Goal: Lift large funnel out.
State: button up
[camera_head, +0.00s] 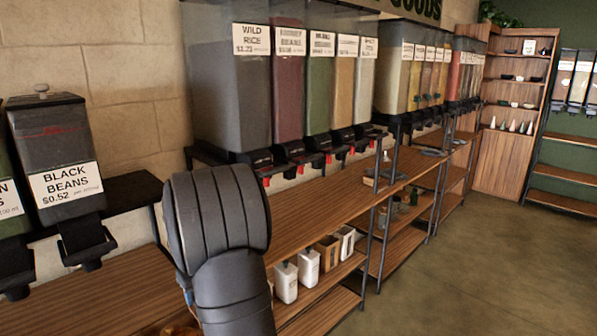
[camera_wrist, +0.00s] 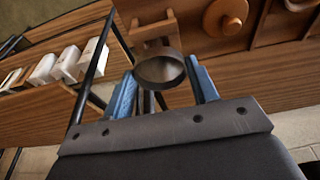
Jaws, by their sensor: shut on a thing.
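The large funnel (camera_wrist: 160,84) appears in the wrist view as a dark round metal piece with an open mouth. My gripper (camera_wrist: 163,92) has its two blue fingers on either side of the funnel and is shut on it. A wooden holder (camera_wrist: 150,33) shows just beyond the funnel; I cannot tell whether the funnel is still touching it. In the head view my arm hides the gripper and the funnel.
A round wooden piece with a knob (camera_wrist: 226,18) lies beside the holder. White bottles (camera_head: 286,281) stand on a lower shelf. Bulk dispensers (camera_head: 309,85) line the wall above the wooden counter (camera_head: 320,203). A black beans dispenser (camera_head: 60,140) is at left. Dark shelf posts (camera_head: 382,225) stand close by.

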jog(key=shift+r, duration=2.1)
